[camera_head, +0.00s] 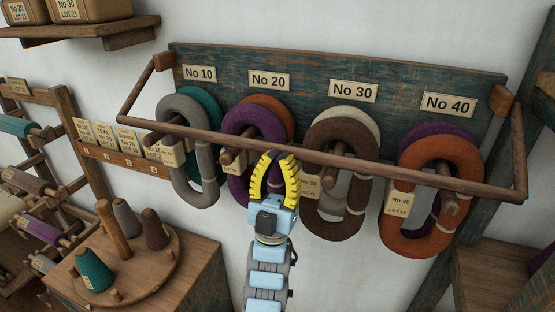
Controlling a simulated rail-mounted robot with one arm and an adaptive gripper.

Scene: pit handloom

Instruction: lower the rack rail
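The rack rail (400,172) is a long brown wooden bar. It runs across in front of the hanging yarn rings, joined by side arms to a weathered blue-green board (300,72) on the wall. It stands out from the board at the height of the rings. My gripper (279,156) has two yellow ribbed fingers pointing up, with a visible gap between their tips. The tips are at the rail's lower edge, left of its middle. I cannot tell whether they touch it. Nothing shows held between the fingers.
Grey, purple, brown and orange yarn rings (432,235) hang on pegs behind the rail, under number labels. A round cone stand (150,270) on a cabinet is at lower left. A wooden shelf (80,30) is at upper left. Bare wall lies below the rings.

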